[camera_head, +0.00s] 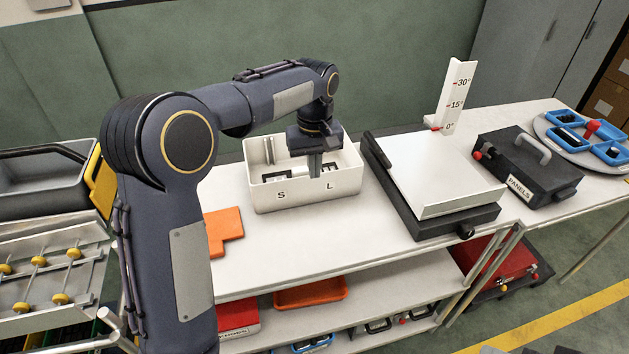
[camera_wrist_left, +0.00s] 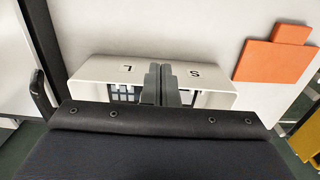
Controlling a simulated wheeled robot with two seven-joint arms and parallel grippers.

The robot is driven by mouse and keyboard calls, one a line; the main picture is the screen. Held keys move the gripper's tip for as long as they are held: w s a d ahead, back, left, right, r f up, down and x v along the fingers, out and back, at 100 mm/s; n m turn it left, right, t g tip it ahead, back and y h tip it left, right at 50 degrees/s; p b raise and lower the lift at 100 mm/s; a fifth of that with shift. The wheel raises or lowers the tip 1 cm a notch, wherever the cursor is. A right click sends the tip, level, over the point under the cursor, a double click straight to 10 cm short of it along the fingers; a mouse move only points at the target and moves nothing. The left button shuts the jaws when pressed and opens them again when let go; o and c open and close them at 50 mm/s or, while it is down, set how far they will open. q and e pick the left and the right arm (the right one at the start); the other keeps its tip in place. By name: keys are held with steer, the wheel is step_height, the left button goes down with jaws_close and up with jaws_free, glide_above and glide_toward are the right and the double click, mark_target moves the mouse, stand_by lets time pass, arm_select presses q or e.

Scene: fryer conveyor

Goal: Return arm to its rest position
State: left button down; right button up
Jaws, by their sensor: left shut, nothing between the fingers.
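My left arm comes in from the left in the head view and reaches over the table. Its gripper (camera_head: 315,165) points down, shut and empty, at the white bin (camera_head: 290,199) marked S and L. The fingers overlap the bin's front part in the picture; I cannot tell whether they are inside it or above it. In the left wrist view the shut fingers (camera_wrist_left: 160,85) stand in front of the white bin (camera_wrist_left: 108,71), between the letters L and S. Dark items lie in the bin, partly hidden. My right gripper is not in view.
An orange L-shaped piece (camera_head: 226,227) lies left of the bin. A tilt platform (camera_head: 440,172) with an angle scale (camera_head: 454,98) stands to the right. Beyond it are a black PANELS case (camera_head: 524,170) and a round tray (camera_head: 549,130). A lower shelf (camera_head: 375,305) holds more items.

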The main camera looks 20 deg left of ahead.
arm_select(q)
steer(key=s+a+r+m+t+h, duration=0.15)
steer(key=s+a+r, duration=0.3)
steer(key=s, duration=0.45)
steer(key=s+d+f+m+t+h, duration=0.1)
steer(key=s+f+m+t, duration=0.1)
steer(key=s, duration=0.8)
steer(key=s+d+f+m+t+h, duration=0.1)
steer(key=s+d+f+t, duration=0.1)
steer(key=s, duration=0.9)
steer(key=shift+f+m, duration=0.35)
steer(key=shift+f, duration=0.2)
steer(key=shift+w, duration=0.1)
